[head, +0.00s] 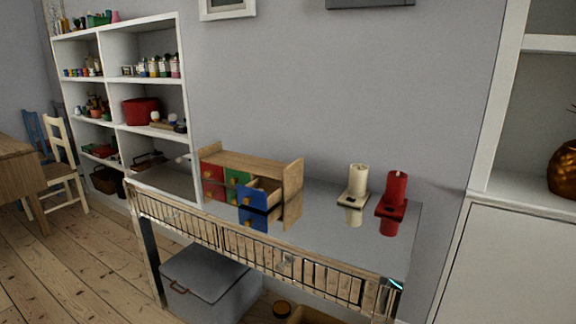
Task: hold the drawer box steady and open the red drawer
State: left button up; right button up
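The wooden drawer box (245,161) stands on the glossy grey top of a side table (330,230) against the wall. The red drawer (213,174) is at its left end and looks closed. The green drawer (238,177) is in the middle and also looks closed. The blue drawer (254,197) at the right end is pulled out toward me. Neither of my grippers shows in the head view, and nothing touches the box.
A grey lidded bin (208,284) sits under the table. White shelves (115,85) stand at the left. Open floorboards (75,265) lie at the lower left.

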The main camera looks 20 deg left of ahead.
aim_at(214, 172)
jog(key=i+j, duration=0.2)
jog(key=i+j+z, duration=0.1)
jog(key=j, duration=0.3)
jog(key=i+j+z, duration=0.1)
jog(key=j, duration=0.25)
jog(key=i+j, duration=0.25)
jog(key=i+j+z, duration=0.1)
jog(key=j, duration=0.35)
jog(key=i+j, duration=0.2)
jog(key=j, duration=0.15)
jog(key=l+z, duration=0.05)
